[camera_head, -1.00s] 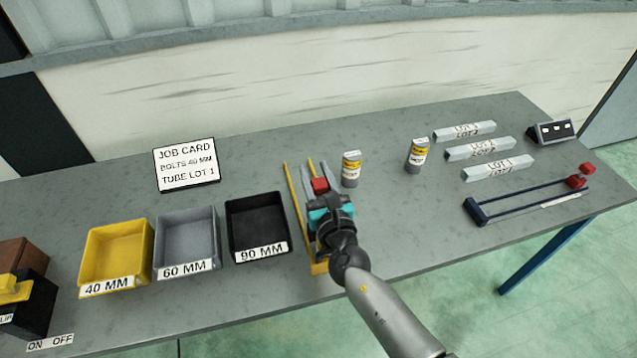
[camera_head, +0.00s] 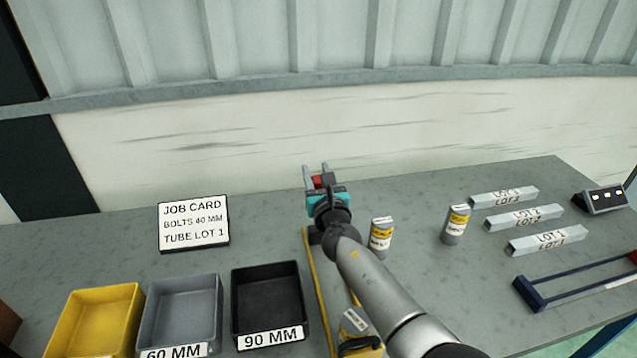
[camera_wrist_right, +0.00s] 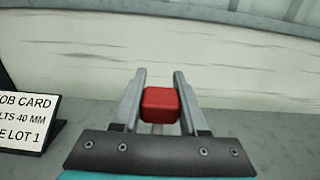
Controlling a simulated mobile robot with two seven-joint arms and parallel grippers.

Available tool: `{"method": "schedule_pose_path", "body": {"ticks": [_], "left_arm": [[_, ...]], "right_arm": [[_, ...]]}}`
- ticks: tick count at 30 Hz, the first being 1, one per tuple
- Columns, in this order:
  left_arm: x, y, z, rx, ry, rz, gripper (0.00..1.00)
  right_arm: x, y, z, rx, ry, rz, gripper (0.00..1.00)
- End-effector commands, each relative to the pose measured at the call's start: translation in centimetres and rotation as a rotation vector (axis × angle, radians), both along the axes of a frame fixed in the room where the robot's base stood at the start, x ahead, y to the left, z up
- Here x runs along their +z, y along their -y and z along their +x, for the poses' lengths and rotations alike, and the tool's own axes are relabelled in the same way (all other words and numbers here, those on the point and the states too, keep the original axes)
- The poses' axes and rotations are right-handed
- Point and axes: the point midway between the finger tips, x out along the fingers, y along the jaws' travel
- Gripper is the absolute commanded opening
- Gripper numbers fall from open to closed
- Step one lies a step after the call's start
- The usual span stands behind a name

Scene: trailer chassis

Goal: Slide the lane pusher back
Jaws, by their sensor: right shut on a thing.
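The lane with yellow rails (camera_head: 316,290) runs away from me across the bench, right of the black bin. The lane pusher's red knob (camera_head: 318,181) is between the fingers of my right gripper (camera_head: 316,172), beyond the lane's visible far end. In the right wrist view the red knob (camera_wrist_right: 160,104) sits between the two grey fingers (camera_wrist_right: 160,92), which are shut on it. A thin stem shows below it. My right arm covers much of the lane and the pusher's body. My left gripper is not in view.
Yellow, grey (camera_head: 180,310) and black (camera_head: 268,300) bins stand left of the lane. The job card (camera_head: 193,223) is behind them. Two labelled cans (camera_head: 381,236) (camera_head: 455,225) and several lot tubes (camera_head: 545,240) are to the right. A pale wall (camera_head: 250,130) rises behind the bench.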

Motion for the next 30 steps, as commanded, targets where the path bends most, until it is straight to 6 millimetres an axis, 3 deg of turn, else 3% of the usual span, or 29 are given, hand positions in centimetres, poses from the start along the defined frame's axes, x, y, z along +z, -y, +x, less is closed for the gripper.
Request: {"method": "schedule_pose_path", "body": {"ticks": [11, 12, 20, 30], "left_arm": [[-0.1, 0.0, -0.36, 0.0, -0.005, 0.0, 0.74], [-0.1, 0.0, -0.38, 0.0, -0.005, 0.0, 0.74], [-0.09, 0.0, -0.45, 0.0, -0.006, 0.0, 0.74], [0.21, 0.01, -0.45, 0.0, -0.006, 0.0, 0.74]], "right_arm": [[0.14, -0.03, 0.22, 0.0, 0.001, 0.001, 0.0], [0.15, -0.02, 0.22, 0.0, 0.001, 0.001, 0.44], [0.1, -0.02, 0.18, 0.0, 0.001, 0.0, 0.72], [0.02, 0.09, -0.15, 0.0, -0.002, 0.0, 0.72]]}}
